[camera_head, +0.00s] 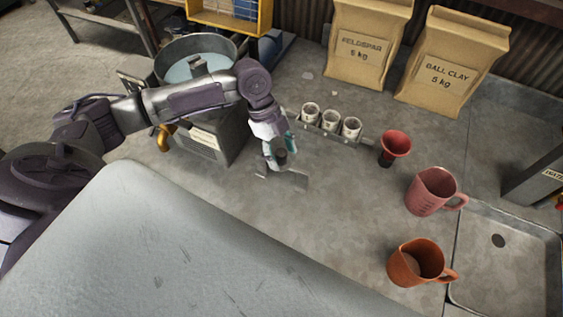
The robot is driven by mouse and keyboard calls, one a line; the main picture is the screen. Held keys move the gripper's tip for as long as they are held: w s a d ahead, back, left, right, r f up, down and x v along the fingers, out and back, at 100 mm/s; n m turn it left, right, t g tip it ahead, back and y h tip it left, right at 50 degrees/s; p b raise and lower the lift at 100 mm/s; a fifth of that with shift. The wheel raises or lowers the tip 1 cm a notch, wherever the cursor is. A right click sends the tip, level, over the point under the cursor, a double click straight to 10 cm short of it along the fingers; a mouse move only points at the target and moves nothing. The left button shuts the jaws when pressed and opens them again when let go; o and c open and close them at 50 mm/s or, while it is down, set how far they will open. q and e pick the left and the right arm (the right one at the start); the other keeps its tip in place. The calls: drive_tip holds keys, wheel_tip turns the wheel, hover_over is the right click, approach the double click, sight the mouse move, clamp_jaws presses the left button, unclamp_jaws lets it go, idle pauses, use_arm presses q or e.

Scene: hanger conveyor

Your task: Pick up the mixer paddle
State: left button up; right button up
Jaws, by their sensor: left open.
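The mixer paddle (287,178) looks like a grey flat-bladed piece with a dark upright stub, on the grey worktop near the middle of the view. My left gripper (276,154) reaches in from the left and points down right over it. Its teal fingers are open, with the dark stub appearing between or just beside them. I cannot tell whether they touch it. The fingers hide part of the paddle. My right gripper is not in view.
A rack of white cups (330,121) stands just behind the gripper. A red funnel (395,145), pink jug (432,190) and orange jug (415,262) stand to the right, beside a sink (510,280). A metal bucket (196,50) is at back left. Paper bags (368,42) stand behind.

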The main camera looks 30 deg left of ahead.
use_arm(q)
clamp_jaws()
drive_tip(key=shift+r, duration=0.1)
